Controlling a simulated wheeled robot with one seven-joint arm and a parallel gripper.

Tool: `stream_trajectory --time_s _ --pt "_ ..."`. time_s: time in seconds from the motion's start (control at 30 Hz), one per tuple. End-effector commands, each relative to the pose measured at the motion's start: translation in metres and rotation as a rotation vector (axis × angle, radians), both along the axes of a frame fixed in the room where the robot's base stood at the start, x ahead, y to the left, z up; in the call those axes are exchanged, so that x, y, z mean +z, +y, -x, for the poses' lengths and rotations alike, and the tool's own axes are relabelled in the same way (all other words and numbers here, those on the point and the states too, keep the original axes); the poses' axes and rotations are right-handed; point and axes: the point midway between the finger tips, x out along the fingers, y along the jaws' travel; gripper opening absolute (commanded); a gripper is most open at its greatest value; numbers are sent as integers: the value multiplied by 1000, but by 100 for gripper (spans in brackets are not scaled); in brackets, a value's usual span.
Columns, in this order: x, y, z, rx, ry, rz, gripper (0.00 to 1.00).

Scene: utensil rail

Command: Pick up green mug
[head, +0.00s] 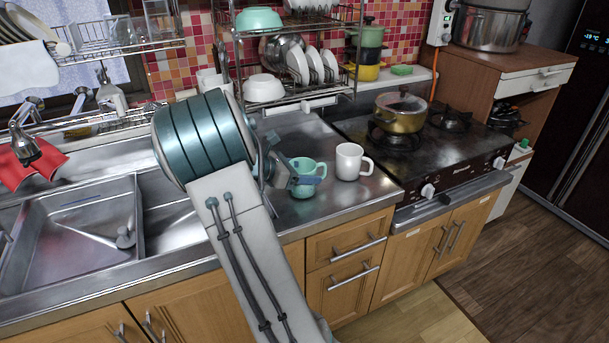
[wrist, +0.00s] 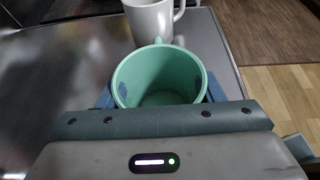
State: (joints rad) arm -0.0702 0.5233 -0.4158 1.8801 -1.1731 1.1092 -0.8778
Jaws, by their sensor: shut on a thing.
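The green mug (head: 305,188) is on or just above the steel counter between the sink and the stove; I cannot tell whether it touches the counter. In the wrist view the green mug (wrist: 160,78) is upright and empty, with its opening facing the camera and its handle on the far side. My gripper (head: 303,181) is shut on the mug, with a blue-grey finger on each side of it, as the wrist view also shows (wrist: 160,95). Part of the mug is hidden behind the gripper.
A white mug (head: 350,161) stands just right of the green mug; it also shows beyond it in the wrist view (wrist: 150,20). A gold pot (head: 401,110) sits on the stove (head: 440,150). A dish rack (head: 300,95) stands behind. The sink (head: 80,230) lies left.

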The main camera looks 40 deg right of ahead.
Motion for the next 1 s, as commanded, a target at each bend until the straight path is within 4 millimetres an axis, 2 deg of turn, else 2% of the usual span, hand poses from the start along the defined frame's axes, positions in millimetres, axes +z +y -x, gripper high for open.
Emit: stream_trajectory --time_s 0.17,0.27,0.7,1.0 --pt "20 0 0 0 -4 1 27" --pt "41 0 -1 0 -7 1 27" --pt "90 -21 84 -3 -4 0 27" --pt "106 -28 110 0 -2 0 27"
